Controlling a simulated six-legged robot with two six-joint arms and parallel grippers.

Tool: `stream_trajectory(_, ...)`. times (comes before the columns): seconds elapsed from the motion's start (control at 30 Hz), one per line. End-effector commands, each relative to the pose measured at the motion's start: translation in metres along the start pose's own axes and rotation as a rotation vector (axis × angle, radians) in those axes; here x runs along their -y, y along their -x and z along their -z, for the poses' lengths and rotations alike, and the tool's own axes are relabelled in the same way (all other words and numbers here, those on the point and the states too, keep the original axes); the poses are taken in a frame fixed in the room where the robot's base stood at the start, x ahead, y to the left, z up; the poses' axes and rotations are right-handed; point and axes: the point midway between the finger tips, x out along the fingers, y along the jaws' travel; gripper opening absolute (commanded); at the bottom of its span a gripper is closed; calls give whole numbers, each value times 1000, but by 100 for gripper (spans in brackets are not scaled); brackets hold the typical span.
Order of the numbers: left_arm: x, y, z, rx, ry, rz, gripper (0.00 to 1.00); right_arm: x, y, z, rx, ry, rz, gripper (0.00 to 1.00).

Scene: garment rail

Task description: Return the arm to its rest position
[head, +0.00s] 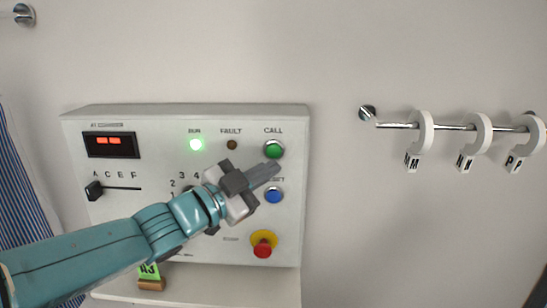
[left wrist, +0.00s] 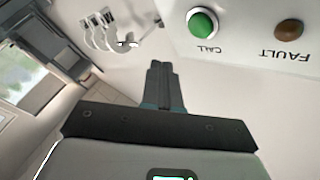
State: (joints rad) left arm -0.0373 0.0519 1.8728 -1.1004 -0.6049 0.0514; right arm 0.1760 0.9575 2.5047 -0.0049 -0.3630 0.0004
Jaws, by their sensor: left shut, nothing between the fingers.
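My left arm comes in from the lower left in the head view. Its left gripper (head: 268,172) is shut and empty in front of the control panel (head: 100,240), near the green CALL button (head: 273,149) and the blue button (head: 273,195). In the left wrist view the shut fingers of my left gripper (left wrist: 160,75) point upward in the picture, with the CALL button (left wrist: 203,22) up and to their right. I cannot tell whether the fingertips touch the panel. The arm hides part of the panel's dial area. My right gripper is not in view.
A rail (head: 448,127) with lettered white rings stands at the right. Striped cloth (head: 22,190) hangs at the left. The wall between panel and rail is bare.

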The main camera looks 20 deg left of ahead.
Motion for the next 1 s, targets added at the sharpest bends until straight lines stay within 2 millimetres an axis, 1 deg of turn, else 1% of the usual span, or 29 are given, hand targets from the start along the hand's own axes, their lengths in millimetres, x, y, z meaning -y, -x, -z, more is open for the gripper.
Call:
stream_trajectory(0.33, -2, 2, 0, 2, 2, -1, 0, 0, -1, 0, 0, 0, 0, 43)
stream_trajectory(0.37, -3, 1, -2, 6, 8, -2, 0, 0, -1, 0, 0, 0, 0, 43)
stream_trajectory(0.4, -7, 0, -8, 17, 23, -6, 0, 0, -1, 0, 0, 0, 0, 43)
stream_trajectory(0.47, -18, -4, -27, 51, 68, -17, 0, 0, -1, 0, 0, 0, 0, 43)
stream_trajectory(0.57, -52, -10, -80, 157, 203, -44, 0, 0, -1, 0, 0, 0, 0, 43)
stream_trajectory(0.6, -71, -10, -107, 213, 271, -57, 0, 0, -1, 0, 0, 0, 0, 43)
stream_trajectory(0.63, -86, -9, -127, 260, 324, -65, 0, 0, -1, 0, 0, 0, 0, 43)
stream_trajectory(0.67, -102, -6, -148, 309, 378, -73, 0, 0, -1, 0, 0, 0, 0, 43)
stream_trajectory(0.7, -125, -1, -174, 374, 447, -83, 0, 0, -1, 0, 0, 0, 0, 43)
stream_trajectory(0.77, -159, 11, -210, 476, 549, -96, 0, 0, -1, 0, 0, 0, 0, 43)
stream_trajectory(0.8, -182, 21, -233, 547, 614, -103, 0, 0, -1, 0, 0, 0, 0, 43)
stream_trajectory(0.87, -218, 40, -263, 656, 710, -114, 0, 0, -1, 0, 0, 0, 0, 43)
stream_trajectory(0.9, -243, 55, -282, 732, 772, -120, 0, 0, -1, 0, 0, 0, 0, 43)
stream_trajectory(0.97, -280, 80, -305, 849, 863, -128, 0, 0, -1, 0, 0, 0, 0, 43)
stream_trajectory(1.0, -305, 100, -318, 931, 921, -133, 0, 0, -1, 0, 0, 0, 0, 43)
